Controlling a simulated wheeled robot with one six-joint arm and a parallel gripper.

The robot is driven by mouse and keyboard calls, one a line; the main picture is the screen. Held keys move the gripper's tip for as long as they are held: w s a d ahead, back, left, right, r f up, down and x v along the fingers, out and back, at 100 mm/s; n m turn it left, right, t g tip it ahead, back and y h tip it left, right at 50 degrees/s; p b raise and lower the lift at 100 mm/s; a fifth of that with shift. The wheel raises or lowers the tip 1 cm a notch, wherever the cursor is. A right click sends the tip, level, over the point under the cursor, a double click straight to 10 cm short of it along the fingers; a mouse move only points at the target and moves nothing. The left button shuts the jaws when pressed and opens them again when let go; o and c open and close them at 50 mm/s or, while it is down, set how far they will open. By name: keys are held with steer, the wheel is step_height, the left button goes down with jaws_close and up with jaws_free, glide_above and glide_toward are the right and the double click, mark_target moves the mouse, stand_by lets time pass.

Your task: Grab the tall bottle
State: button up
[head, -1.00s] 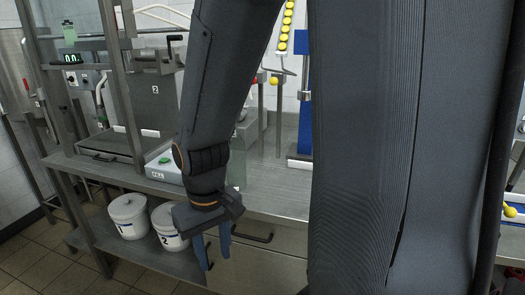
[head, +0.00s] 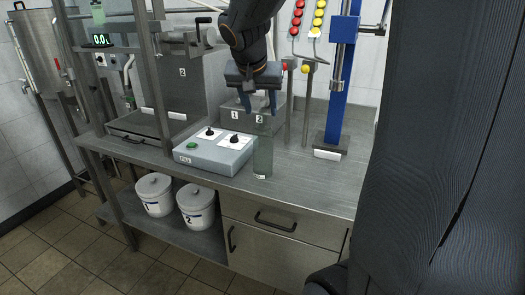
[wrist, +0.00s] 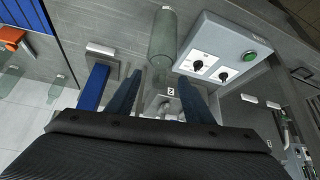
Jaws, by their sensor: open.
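The tall bottle (head: 263,150) is pale green and see-through. It stands upright on the steel bench, just right of the white control box. My gripper (head: 259,106) is open and empty, fingers pointing down, at about the height of the bottle's top. In the head view its fingertips show either side of the bottle's upper end; I cannot tell the depth between them. In the wrist view the bottle (wrist: 162,38) shows beyond my open gripper (wrist: 159,76), roughly in line with the gap between the fingers.
The control box (head: 213,151) with knobs and a green button stands close left of the bottle. A blue column (head: 342,90) rises to the right, and posts with red and yellow knobs stand behind. Another green bottle (head: 98,13) is at upper left. The bench front is clear.

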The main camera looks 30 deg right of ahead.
mark_target(263, 116)
steer(key=shift+w+p+x, duration=0.25)
steer(key=shift+p+x, duration=0.5)
steer(key=shift+x, duration=1.9)
steer(key=shift+d+r, duration=0.1)
steer(key=shift+r, duration=0.05)
steer(key=shift+s, duration=0.1)
jaws_close()
